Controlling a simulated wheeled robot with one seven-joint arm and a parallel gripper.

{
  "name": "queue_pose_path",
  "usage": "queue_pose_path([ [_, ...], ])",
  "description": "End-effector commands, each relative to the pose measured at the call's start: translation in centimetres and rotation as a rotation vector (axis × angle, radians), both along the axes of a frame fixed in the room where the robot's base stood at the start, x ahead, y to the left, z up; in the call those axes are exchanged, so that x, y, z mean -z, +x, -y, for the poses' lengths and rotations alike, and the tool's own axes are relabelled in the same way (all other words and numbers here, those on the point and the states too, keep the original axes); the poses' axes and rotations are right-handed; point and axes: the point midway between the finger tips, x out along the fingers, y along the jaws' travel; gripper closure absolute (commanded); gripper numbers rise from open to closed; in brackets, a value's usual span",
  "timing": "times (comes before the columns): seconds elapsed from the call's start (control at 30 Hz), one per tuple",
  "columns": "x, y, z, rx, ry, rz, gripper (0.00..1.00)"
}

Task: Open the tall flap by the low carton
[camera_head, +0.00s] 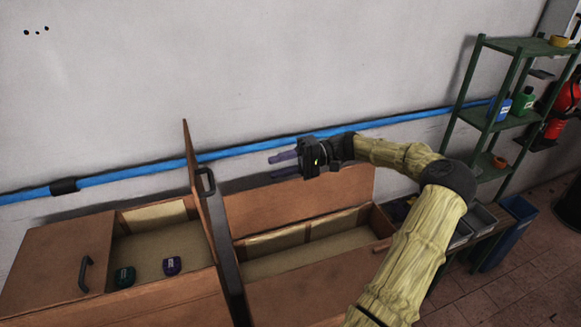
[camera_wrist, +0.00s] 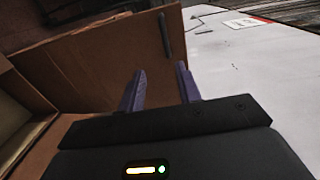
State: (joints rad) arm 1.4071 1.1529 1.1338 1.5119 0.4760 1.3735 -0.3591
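A tall wooden flap (camera_head: 195,165) stands nearly upright at the middle of the wooden chests, with a black handle (camera_head: 206,182) on its right face. In the wrist view, a brown panel (camera_wrist: 95,60) with a dark bar handle (camera_wrist: 164,36) lies ahead of my fingers; it looks like the same flap. My gripper (camera_head: 284,163) is open and empty, to the right of the tall flap and apart from it. Its two purple fingers show in the wrist view (camera_wrist: 160,88). I cannot pick out which box is the low carton.
A blue pipe (camera_head: 130,176) crosses the wall. A green shelf (camera_head: 490,117) stands right.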

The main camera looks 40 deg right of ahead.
Motion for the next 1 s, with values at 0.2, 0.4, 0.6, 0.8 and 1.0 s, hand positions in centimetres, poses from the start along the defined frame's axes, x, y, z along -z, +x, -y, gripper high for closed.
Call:
queue_pose_path([
  [0.2, -0.1, -0.7, 2.6, 0.003, -0.001, 0.0, 0.66],
  [0.4, -0.2, -0.8, 2.9, 0.002, 0.0, -0.001, 0.66],
  [0.6, -0.2, -0.8, 2.9, 0.003, 0.0, -0.001, 0.66],
  [0.8, -0.2, -0.8, 2.9, 0.003, 0.0, -0.001, 0.66],
  [1.0, -0.2, -0.8, 3.0, 0.005, 0.0, -0.001, 0.66],
])
